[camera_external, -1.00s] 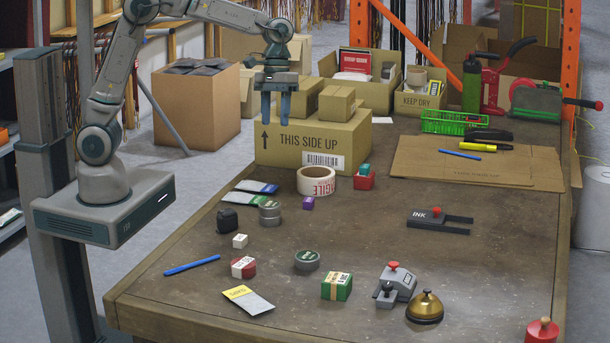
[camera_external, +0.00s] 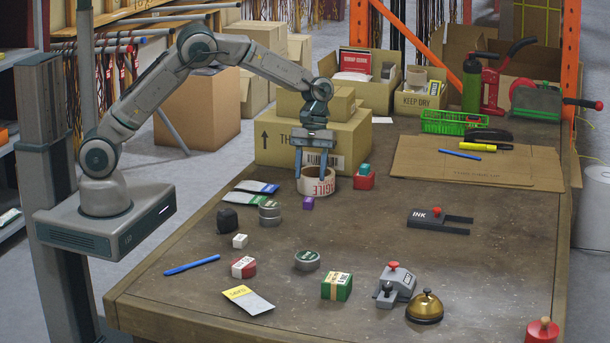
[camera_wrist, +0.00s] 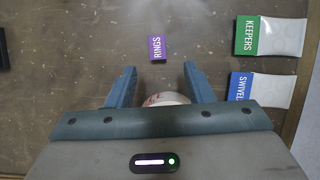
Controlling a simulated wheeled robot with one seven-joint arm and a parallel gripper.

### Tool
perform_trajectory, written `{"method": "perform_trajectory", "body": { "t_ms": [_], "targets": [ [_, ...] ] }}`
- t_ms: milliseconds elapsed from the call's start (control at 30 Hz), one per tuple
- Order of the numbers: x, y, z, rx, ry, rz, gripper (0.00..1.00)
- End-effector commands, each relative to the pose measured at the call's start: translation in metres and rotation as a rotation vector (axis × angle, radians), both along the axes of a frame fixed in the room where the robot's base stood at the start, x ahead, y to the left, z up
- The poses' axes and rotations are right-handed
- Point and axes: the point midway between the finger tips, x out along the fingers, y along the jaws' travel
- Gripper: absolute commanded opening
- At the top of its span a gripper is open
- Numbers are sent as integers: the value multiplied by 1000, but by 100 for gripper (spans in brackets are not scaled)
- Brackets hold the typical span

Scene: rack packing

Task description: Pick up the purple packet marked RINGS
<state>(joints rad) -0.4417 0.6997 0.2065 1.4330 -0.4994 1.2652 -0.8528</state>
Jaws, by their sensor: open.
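The purple packet (camera_external: 308,203) marked RINGS lies on the workbench just in front of the tape roll. It also shows in the wrist view (camera_wrist: 157,48), with its label readable, beyond and between my fingertips. My gripper (camera_external: 313,178) points down with fingers apart and nothing between them that it holds. It hangs above the tape roll, a little above and behind the packet. In the wrist view my gripper (camera_wrist: 158,70) has both blue fingers spread. The packet is apart from the fingers.
The FRAGILE tape roll (camera_external: 330,184) stands beside the packet, with a red block (camera_external: 365,182) to its right. Green KEEPERS (camera_wrist: 269,37) and blue SWIVEL packets (camera_wrist: 261,90) lie to one side. A large carton (camera_external: 353,145) is behind.

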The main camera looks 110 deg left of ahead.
Motion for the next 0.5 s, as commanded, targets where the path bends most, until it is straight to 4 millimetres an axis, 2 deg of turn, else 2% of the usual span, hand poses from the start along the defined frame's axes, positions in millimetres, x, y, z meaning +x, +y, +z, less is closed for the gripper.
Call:
{"method": "perform_trajectory", "body": {
  "t_ms": [267, 500],
  "targets": [
    [2, -11, -20, 0, 1, -3, 47],
    [6, -28, -51, 0, 1, -1, 47]
  ]
}}
